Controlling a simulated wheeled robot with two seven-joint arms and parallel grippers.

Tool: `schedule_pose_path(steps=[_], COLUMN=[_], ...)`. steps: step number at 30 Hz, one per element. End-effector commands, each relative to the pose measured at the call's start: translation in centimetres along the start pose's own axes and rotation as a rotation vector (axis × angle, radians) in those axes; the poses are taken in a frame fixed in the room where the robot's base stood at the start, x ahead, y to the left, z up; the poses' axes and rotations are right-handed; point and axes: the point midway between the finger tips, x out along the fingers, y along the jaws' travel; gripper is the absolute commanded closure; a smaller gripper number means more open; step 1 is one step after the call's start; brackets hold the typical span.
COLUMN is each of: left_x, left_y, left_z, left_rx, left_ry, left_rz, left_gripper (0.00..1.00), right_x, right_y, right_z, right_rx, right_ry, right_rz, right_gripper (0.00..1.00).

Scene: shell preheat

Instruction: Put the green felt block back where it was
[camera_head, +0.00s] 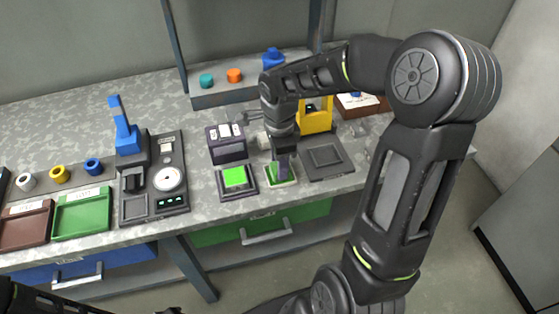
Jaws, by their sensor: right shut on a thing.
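My right gripper (284,176) points down near the front edge of the bench, over a small pale-edged holder (269,183). It is shut on what looks like the green felt block (290,181), of which only a little green shows around the fingers. Whether the block touches the holder's floor I cannot tell. Just left of it is a dark square holder (222,191) with a bright green square (235,176) on it. My left gripper is out of view; only dark arm parts show at the bottom left.
A dark box with white slots (228,148) stands behind the green square. A flat dark plate (325,157) lies right of the gripper, with a yellow stand (315,118) behind it. A dark device with a white dial (168,179) and a green tray (82,214) are left.

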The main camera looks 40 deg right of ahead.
Motion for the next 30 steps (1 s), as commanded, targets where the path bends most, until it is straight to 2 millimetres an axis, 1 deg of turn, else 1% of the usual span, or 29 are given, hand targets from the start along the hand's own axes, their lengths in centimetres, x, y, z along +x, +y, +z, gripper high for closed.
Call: schedule_pose_path(steps=[5, 9, 10, 17, 25, 28, 30], left_x=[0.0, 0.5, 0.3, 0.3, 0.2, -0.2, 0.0], left_y=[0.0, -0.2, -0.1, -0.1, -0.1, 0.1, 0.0], left_z=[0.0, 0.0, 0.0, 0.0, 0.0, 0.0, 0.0], left_rx=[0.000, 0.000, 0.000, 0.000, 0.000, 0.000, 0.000], left_ry=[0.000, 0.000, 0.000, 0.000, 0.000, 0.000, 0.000], left_rz=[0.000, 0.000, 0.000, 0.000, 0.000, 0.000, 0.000], left_gripper=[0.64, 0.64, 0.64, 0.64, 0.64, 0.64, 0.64], right_x=[0.0, 0.4, 0.2, 0.2, 0.1, -0.3, -0.7], right_y=[0.0, 0.0, 0.0, 0.0, 0.0, 0.0, -0.1], right_z=[0.0, 0.0, 0.0, 0.0, 0.0, 0.0, 0.0], right_rx=[0.000, 0.000, 0.000, 0.000, 0.000, 0.001, 0.001], right_ry=[0.000, 0.000, 0.000, 0.000, 0.000, 0.000, 0.000], right_rz=[-0.001, -0.001, -0.001, -0.001, -0.001, -0.001, -0.004], right_gripper=[0.92, 0.92, 0.57, 0.38, 0.37, 0.37, 0.37])
